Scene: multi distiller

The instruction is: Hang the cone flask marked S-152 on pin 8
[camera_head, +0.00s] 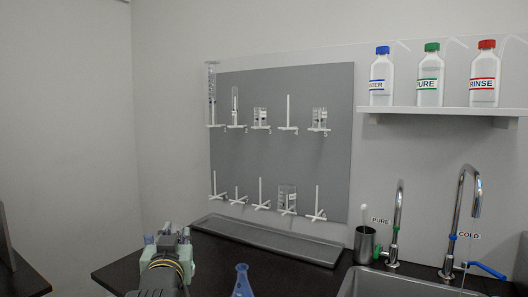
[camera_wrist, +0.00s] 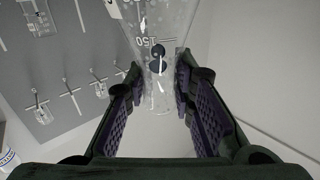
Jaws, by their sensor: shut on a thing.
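In the wrist view, my gripper (camera_wrist: 159,82) is shut on a clear cone flask (camera_wrist: 158,22), with one finger on each side of its narrowing part. The flask has a "150" mark and dark dots; S-152 is not readable. In the head view, my arm's end is at the lower left, and the held flask cannot be clearly made out. The pegboard (camera_head: 235,165) has two rows of white pins. Counting along the lower row, the third pin (camera_head: 261,192), pin 8 by order, is bare; its number is not readable.
Glassware hangs on several upper pins and on the fourth lower pin, a beaker (camera_head: 287,196). A grey drip tray (camera_head: 265,240) lies below. A blue flask (camera_head: 242,282) stands on the dark counter. Taps and a sink (camera_head: 400,286) are at right, below a bottle shelf (camera_head: 440,111).

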